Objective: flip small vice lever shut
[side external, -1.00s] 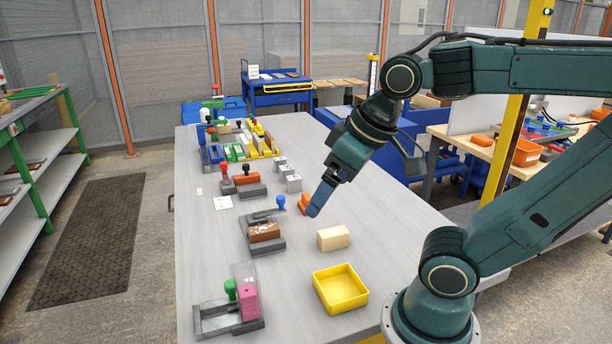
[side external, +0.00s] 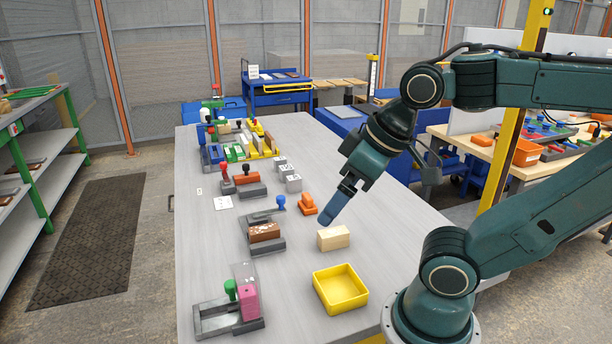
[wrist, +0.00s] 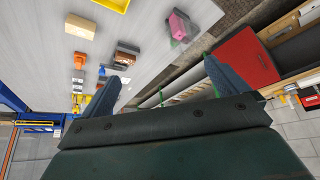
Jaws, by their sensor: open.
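Three grey vices with knobbed levers stand on the table's left half. The front vice (side external: 212,318) has a green knob (side external: 230,288) and a pink block (side external: 248,301). The middle vice (side external: 268,216) has a blue knob (side external: 280,201) and a brown block (side external: 264,232). The back vice (side external: 252,190) has a red knob (side external: 224,169) and a red-brown block. I cannot tell which is the small one. My gripper (side external: 333,214) hangs above the table, right of the middle vice, touching nothing. Its fingers are apart and empty in the wrist view (wrist: 160,88).
An orange piece (side external: 308,205) lies between my gripper and the middle vice. A pale wooden block (side external: 333,238) and a yellow tray (side external: 340,289) are nearer the front. Grey blocks (side external: 293,183) and a cluster of coloured items stand farther back.

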